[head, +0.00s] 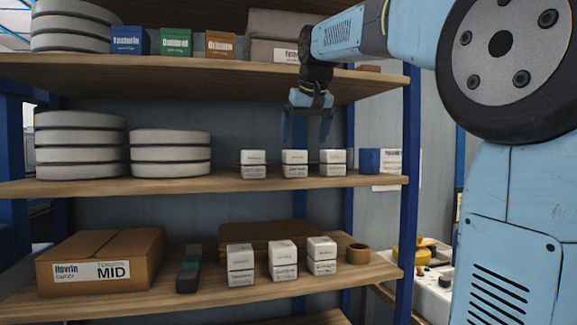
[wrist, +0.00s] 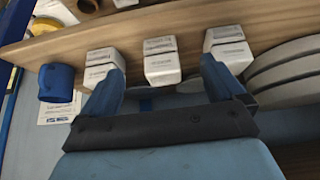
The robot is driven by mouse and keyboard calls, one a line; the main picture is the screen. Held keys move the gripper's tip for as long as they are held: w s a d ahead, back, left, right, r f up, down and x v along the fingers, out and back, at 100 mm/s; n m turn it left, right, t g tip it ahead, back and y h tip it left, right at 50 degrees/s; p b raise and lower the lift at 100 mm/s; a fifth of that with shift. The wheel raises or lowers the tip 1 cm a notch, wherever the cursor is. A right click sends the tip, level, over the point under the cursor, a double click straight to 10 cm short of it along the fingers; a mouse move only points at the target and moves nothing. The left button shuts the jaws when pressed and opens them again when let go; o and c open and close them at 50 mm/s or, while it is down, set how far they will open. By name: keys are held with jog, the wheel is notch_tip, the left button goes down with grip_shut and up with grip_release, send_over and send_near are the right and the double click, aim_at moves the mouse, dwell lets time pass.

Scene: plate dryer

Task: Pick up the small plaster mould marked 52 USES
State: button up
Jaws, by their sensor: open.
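Small white plaster moulds stand in a row on the middle shelf: a left one (head: 253,164), a middle one (head: 295,163) and a right one (head: 332,162). Similar moulds (head: 240,265) stand on the lower shelf. Their printed labels are too small to read, so I cannot tell which is marked 52 USES. My gripper (head: 305,138) is open and empty, pointing down above the middle-shelf row. In the wrist view my gripper (wrist: 163,72) has its fingers spread either side of the middle mould (wrist: 162,58). Whether they touch it is unclear.
Stacked round grey moulds (head: 170,153) stand left of the row, and a blue cup (head: 370,161) stands right. The upper shelf (head: 180,72) overhangs behind my gripper. A cardboard box (head: 100,262) and a brown ring (head: 358,253) are on the lower shelf.

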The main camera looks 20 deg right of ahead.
send_near(294, 156)
jog(key=w+d+r, duration=0.1)
jog(key=w, duration=0.1)
jog(key=x, duration=0.5)
jog(key=shift+w+f, duration=0.15)
jog(key=shift+w, duration=0.25)
jog(key=shift+x, duration=3.05)
jog(key=shift+s+f, duration=0.1)
jog(key=c, duration=1.3)
